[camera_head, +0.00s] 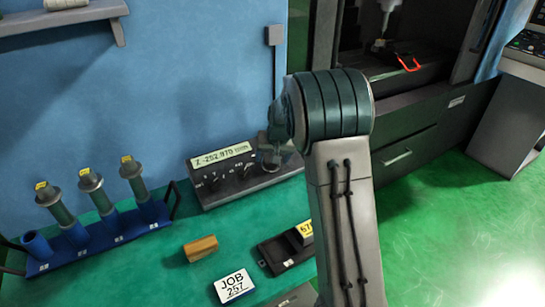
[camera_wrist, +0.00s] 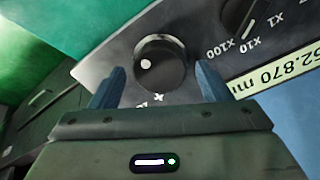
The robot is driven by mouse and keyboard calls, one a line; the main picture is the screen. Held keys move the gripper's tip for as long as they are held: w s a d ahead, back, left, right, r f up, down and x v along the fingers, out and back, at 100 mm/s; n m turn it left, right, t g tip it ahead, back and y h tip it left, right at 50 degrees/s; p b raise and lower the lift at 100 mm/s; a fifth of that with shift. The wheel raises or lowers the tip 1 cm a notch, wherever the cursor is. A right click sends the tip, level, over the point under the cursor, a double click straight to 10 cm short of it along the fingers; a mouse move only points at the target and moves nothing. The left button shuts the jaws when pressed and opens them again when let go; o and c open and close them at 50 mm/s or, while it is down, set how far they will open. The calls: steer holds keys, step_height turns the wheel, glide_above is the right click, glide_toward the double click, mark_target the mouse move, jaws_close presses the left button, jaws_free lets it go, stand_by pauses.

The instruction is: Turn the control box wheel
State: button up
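The control box (camera_head: 238,187) is a dark low box with a lit display reading Z -252.870, on the green table against the blue wall. Its wheel (camera_wrist: 163,64) is a round black knob with a white dot, seen in the wrist view. My gripper (camera_wrist: 160,68) is open, with its two blue-grey fingers spread to the left and right of the wheel. I cannot tell whether the fingers touch it. In the head view my gripper (camera_head: 273,150) is over the right end of the box, and my wrist hides much of that end.
A blue rack (camera_head: 95,246) with several cylindrical holders stands at the left. A dark machine (camera_head: 420,130) stands at the right.

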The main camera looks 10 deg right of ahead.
steer(key=shift+r, duration=0.1)
steer(key=b+v, duration=0.1)
steer(key=v, duration=1.2)
steer(key=shift+s+r, duration=0.15)
steer(key=shift+r, duration=0.15)
stand_by(0.3)
steer(key=s+f+n, duration=0.1)
steer(key=s+f, duration=0.1)
steer(key=s, duration=1.4)
steer(key=s+f+n+g, duration=0.1)
steer(key=s+f, duration=0.1)
steer(key=s, duration=1.3)
steer(key=shift+s+a+h, duration=0.35)
steer(key=shift+a+h, duration=0.05)
steer(key=shift+a, duration=0.1)
steer(key=shift+c, duration=0.3)
